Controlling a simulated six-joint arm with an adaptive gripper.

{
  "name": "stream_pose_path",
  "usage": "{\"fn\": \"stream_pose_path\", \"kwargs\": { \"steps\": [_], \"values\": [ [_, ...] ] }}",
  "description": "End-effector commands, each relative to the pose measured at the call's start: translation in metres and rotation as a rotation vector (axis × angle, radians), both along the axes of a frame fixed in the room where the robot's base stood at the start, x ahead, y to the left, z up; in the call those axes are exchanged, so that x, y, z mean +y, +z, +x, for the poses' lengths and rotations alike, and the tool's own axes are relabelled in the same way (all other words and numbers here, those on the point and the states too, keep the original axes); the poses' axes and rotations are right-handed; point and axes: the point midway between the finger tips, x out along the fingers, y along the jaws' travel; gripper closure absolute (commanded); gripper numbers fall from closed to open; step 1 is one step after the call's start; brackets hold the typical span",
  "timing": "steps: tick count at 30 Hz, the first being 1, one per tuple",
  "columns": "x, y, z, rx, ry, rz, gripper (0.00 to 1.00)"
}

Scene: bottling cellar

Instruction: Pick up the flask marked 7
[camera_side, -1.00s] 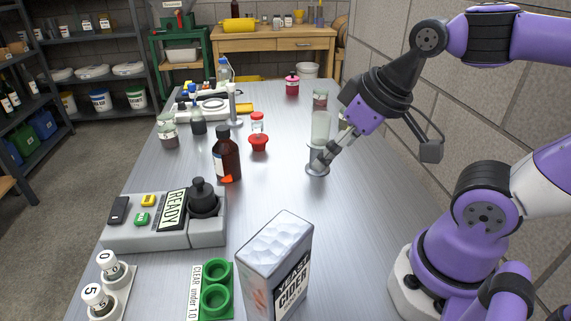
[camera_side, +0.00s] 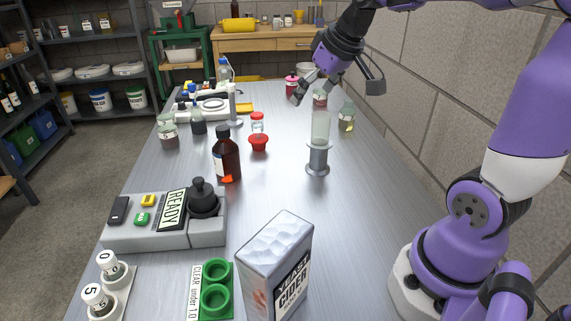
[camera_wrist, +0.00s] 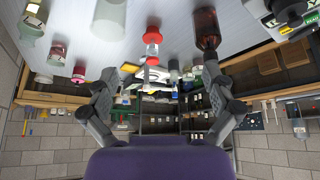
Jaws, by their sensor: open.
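No mark 7 is readable, so I cannot tell which flask bears it. Small flasks on the steel table include one with yellowish liquid (camera_side: 346,118) at the right edge, also in the wrist view (camera_wrist: 31,29). A grey-lidded jar (camera_side: 169,136) on the left has a label that looks like 5. My gripper (camera_side: 302,88) is open and empty, raised above the far part of the table. Its spread fingers also show in the wrist view (camera_wrist: 158,78).
A clear cylinder on a grey stand (camera_side: 318,158) stands right of centre. A READY console (camera_side: 122,235) and a cider yeast box (camera_side: 262,262) are in front. A block wall borders the right.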

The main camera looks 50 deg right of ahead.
Motion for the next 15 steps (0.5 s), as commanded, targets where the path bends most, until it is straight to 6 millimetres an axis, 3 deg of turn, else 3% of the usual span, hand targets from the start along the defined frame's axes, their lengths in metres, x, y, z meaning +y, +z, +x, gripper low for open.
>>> {"fn": "stream_pose_path", "kwargs": {
  "steps": [1,4,9,12,15],
  "values": [
    [-0.033,-0.006,0.015,0.004,-0.042,0.004,0.03],
    [-0.099,-0.019,0.034,-0.009,-0.096,0.003,0.03],
    [-0.206,-0.056,0.032,-0.034,-0.179,0.001,0.03],
    [-0.250,-0.077,0.020,-0.048,-0.214,-0.001,0.03],
    [-0.275,-0.090,0.009,-0.058,-0.235,-0.003,0.03]
  ]
}}
